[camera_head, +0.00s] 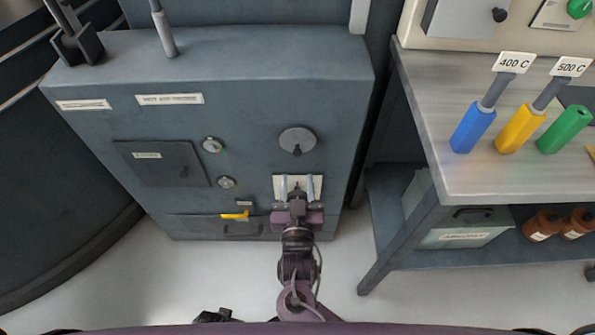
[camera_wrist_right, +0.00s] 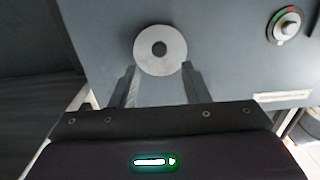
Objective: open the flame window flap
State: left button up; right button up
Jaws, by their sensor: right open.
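The front of the grey-blue cabinet (camera_head: 250,118) carries a round light-grey disc (camera_head: 297,140) with a dark knob low on it, which looks like the flame window flap. It hangs flat against the panel. My right gripper (camera_head: 297,184) is open below the disc, in front of a pale plate that it partly covers. In the right wrist view a round grey disc (camera_wrist_right: 160,50) with a dark centre shows just beyond the tips of the open right gripper (camera_wrist_right: 161,85). Nothing shows between the fingers. I cannot tell whether they touch the panel. My left gripper does not show.
Left on the cabinet are a dark square door (camera_head: 162,163), two small round fittings (camera_head: 213,145) and a yellow handle (camera_head: 235,215). A metal bench (camera_head: 450,100) stands at the right, with blue, yellow and green handled tools. A dial (camera_wrist_right: 287,25) shows in the wrist view.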

aim_at(298, 154)
jog(key=w, duration=0.7)
jog(key=shift+w+r, duration=0.15)
jog(key=shift+w, duration=0.25)
grip_shut()
